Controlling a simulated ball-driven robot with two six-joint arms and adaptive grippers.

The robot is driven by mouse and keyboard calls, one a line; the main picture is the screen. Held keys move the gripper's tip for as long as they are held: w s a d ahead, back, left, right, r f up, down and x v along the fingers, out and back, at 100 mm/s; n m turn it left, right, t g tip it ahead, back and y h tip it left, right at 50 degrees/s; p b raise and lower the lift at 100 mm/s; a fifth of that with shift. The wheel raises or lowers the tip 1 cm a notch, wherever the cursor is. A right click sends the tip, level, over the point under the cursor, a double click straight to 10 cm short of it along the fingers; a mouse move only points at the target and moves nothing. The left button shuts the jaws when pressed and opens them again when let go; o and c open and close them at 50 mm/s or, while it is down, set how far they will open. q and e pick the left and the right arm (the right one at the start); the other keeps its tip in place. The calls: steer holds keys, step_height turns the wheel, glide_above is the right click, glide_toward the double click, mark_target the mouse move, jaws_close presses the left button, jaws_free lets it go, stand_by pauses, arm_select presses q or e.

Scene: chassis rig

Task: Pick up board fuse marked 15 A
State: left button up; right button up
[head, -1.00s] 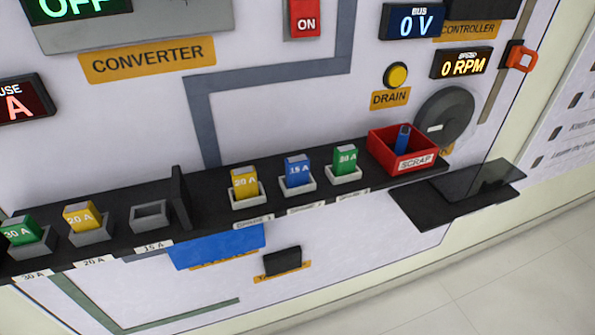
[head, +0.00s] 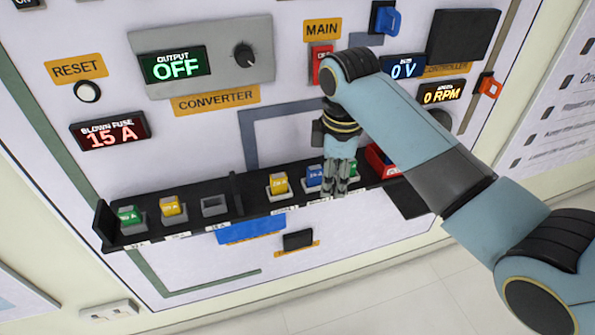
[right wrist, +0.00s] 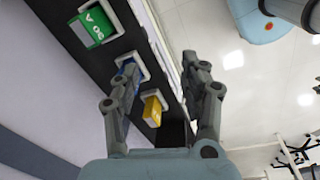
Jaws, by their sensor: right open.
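My right gripper (head: 334,193) is open and empty, just right of the blue fuse and partly in front of the shelf. In the right wrist view the blue fuse (right wrist: 133,70) is partly behind the left finger of the open gripper (right wrist: 165,72). Contact cannot be told. My left gripper is out of view.
The shelf's left part has a green fuse (head: 129,215), a yellow fuse (head: 172,206) and an empty socket (head: 213,205). The red scrap box (head: 379,161) is partly hidden by my right arm. The blown-fuse display (head: 110,132) reads 15 A.

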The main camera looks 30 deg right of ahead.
mark_target(315, 167)
steer(key=w+r+n, duration=0.2)
steer(key=w+r, duration=0.1)
steer(key=w+r+n+g, duration=0.1)
steer(key=w+r, duration=0.1)
steer(key=w, duration=0.1)
steer(key=shift+w+a+r+n+p, duration=0.1)
steer(key=shift+r+n+p, duration=0.25)
steer(key=shift+r+n, duration=0.05)
steer(key=shift+w+a+r, duration=0.1)
steer(key=shift+w+r, duration=0.05)
step_height(315, 167, down, 5)
steer(key=shift+d+f+p, duration=0.2)
steer(key=shift+f+p, duration=0.15)
steer(key=shift+f, duration=2.4)
jaws_close()
